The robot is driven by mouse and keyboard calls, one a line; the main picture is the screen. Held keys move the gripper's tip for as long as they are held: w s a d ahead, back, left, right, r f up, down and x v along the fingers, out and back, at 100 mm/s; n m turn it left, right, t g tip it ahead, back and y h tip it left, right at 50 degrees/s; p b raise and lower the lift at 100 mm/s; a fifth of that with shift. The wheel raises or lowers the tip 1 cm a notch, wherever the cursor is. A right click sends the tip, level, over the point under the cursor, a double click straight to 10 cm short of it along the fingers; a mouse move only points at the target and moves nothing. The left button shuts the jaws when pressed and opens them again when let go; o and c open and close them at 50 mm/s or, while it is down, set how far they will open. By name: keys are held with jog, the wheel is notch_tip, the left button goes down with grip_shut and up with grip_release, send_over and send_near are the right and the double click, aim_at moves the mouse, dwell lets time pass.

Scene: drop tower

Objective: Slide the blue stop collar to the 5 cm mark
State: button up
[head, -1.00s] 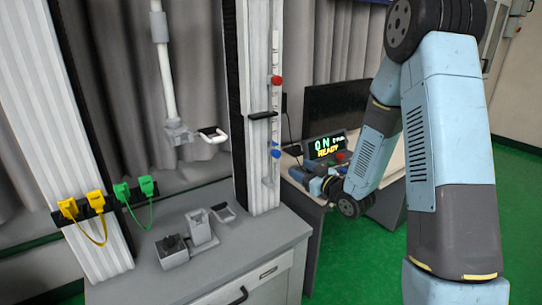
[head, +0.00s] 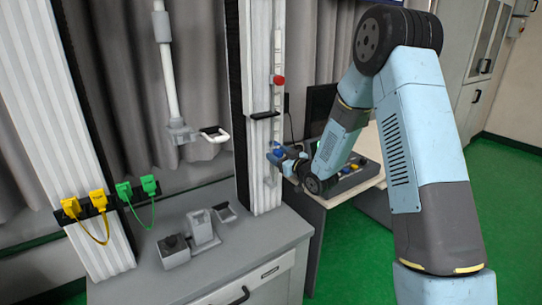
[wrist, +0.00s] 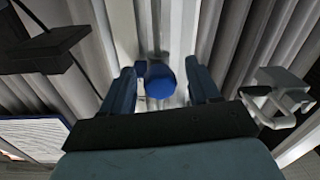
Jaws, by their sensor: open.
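The blue stop collar (wrist: 160,82) shows its round blue knob in the wrist view, between the two fingers of my gripper (wrist: 161,87). Gaps remain on both sides of the knob, and the fingers are open. In the head view my gripper (head: 279,157) is at the lower part of the right column's rail (head: 278,100) and largely covers the collar. A red knob (head: 278,80) sits higher on the same rail. The scale marks are too small to read, so I cannot tell the collar's height on it.
A black bracket (head: 264,115) juts from the column above my gripper. A control box (head: 352,172) stands on the side table to the right. Yellow plugs (head: 98,201) and green plugs (head: 149,185) are at the left column. Grey blocks (head: 202,228) stand on the bench.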

jog(key=shift+w+a, duration=0.1)
grip_shut()
dwell(0.6)
